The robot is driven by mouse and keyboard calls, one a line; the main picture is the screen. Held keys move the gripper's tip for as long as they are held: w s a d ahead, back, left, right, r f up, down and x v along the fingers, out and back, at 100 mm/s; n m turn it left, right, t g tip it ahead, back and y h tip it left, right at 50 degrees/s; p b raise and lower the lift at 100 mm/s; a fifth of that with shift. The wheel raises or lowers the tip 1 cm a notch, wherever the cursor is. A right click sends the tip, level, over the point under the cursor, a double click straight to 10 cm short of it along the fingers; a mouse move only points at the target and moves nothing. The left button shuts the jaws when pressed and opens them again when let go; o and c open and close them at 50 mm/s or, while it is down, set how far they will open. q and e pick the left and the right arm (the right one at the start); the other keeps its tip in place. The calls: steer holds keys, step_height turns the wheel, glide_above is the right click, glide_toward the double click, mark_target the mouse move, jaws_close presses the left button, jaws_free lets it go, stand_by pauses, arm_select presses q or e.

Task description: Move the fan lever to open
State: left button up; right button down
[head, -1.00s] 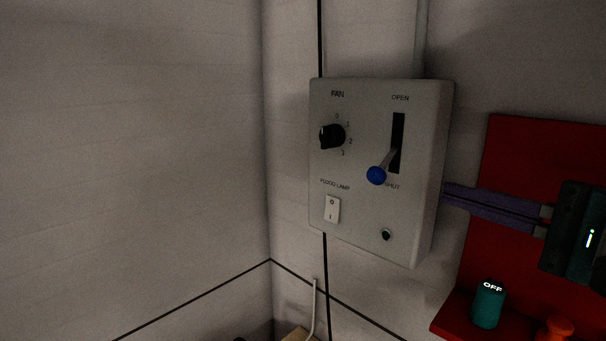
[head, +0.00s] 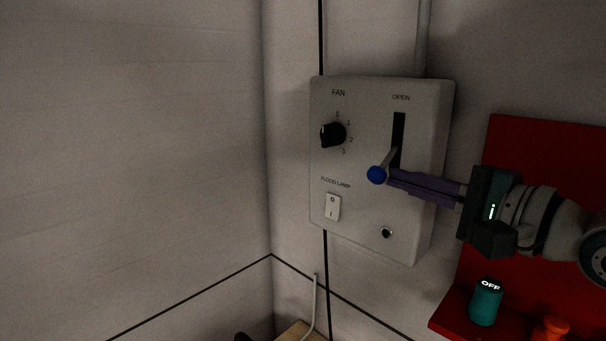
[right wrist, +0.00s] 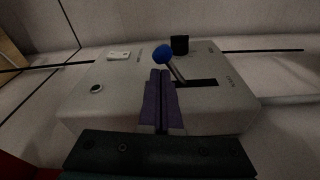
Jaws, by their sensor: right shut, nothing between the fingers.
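A grey control box (head: 350,105) hangs on the wall in the head view. Its fan lever, with a blue ball knob (head: 376,174), sits low in the vertical slot (head: 399,128), at the SHUT end; OPEN is printed above the slot. My right gripper (head: 392,178) is shut and empty, its purple fingertips close beside the knob and just below the lever's stem. In the right wrist view the blue knob (right wrist: 162,54) is just past the fingertips (right wrist: 160,76); I cannot tell whether they touch. My left gripper is not in view.
The box also bears a black fan dial (head: 333,135), a white flood lamp rocker switch (head: 332,207) and a small round black fitting (head: 386,232). A red panel (head: 540,150) with a teal OFF piece (head: 487,303) stands at right. The space left of the box is clear.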

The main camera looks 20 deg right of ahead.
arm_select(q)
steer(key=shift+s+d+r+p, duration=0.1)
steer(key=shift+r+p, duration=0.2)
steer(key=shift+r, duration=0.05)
arm_select(e)
steer(key=shift+a+r+m, duration=0.15)
steer(key=shift+r+m, duration=0.1)
steer(key=shift+m, duration=0.25)
